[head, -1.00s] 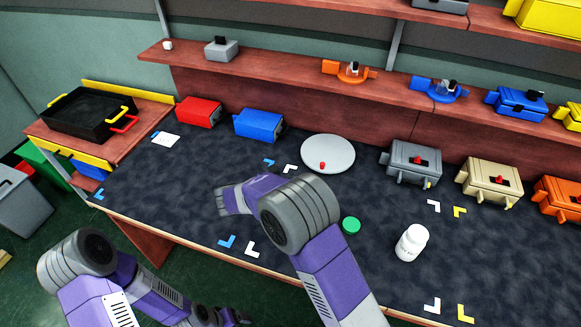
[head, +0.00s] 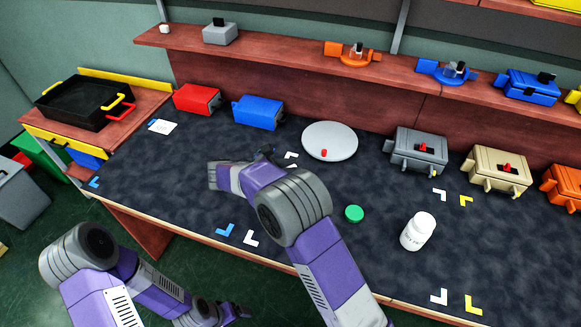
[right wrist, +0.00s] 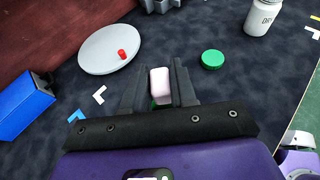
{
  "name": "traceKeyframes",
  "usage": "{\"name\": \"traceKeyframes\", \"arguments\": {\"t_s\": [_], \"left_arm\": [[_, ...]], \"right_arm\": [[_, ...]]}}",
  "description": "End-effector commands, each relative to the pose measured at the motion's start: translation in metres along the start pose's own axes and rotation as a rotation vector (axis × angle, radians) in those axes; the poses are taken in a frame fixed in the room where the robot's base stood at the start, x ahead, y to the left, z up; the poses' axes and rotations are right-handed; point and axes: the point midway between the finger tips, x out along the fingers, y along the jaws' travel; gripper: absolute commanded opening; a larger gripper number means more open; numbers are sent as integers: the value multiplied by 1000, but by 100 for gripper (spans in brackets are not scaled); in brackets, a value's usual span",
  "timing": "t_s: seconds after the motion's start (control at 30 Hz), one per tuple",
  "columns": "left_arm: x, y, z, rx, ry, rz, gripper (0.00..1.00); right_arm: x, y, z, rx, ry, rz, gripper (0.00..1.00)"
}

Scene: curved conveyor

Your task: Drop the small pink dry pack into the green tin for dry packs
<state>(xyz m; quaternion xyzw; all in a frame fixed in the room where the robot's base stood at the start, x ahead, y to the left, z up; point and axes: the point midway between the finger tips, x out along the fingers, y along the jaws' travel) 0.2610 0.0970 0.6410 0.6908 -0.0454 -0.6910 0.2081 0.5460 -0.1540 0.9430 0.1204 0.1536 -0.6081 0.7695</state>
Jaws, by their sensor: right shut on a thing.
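My right gripper (right wrist: 160,88) is shut on a small pale pink pack (right wrist: 161,82), which shows between the two dark fingers in the right wrist view. In the head view its dark fingers (head: 266,152) show just left of the white plate, and the pack cannot be made out there. A bit of green (right wrist: 155,104) shows below the pack between the fingers; I cannot tell what it belongs to. A flat round green thing (head: 354,213) lies on the table, apart from the pack; it also shows in the right wrist view (right wrist: 212,59). My left gripper cannot be made out clearly.
A white plate (head: 330,141) with a small red piece (head: 324,153) lies behind. Blue (head: 258,112) and red (head: 197,99) boxes stand at the back left. White, blue and yellow corner marks lie on the dark tabletop.

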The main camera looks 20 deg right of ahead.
Motion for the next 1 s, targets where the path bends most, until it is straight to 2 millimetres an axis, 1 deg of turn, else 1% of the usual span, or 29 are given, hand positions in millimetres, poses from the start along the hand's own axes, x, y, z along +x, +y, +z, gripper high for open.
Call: {"name": "traceKeyframes", "arguments": {"t_s": [0.03, 0.07, 0.33, 0.37, 0.5, 0.53, 0.57, 0.87, 0.97, 1.0], "left_arm": [[5, -2, 0, 0, 0, 0, 89], [6, -2, 0, 0, 0, 0, 89], [5, -2, 0, 0, 0, 0, 89], [5, -2, 0, 0, 0, 0, 89], [5, -2, 0, 0, 0, 0, 89], [5, -2, 0, 0, 0, 0, 89], [5, -2, 0, 0, 0, 0, 89], [5, -2, 0, 0, 0, 0, 89], [1, 0, 0, 0, 0, 0, 89], [0, 0, 0, 0, 0, 0, 89]], "right_arm": [[2, 0, -5, 0, 0, 0, 0], [2, 0, -6, 0, 0, 0, 0], [2, 0, -5, 1, 0, 1, 0], [2, 0, -5, 1, 0, 1, 28], [2, 0, -5, 1, 0, 1, 49], [2, 0, -5, 1, 0, 1, 54], [2, 0, -5, 1, 0, 1, 56], [0, 0, -5, 0, 0, 1, 56], [-11, 1, -5, 0, 1, 4, 56], [-18, 1, -4, 0, 0, 5, 56]]}}
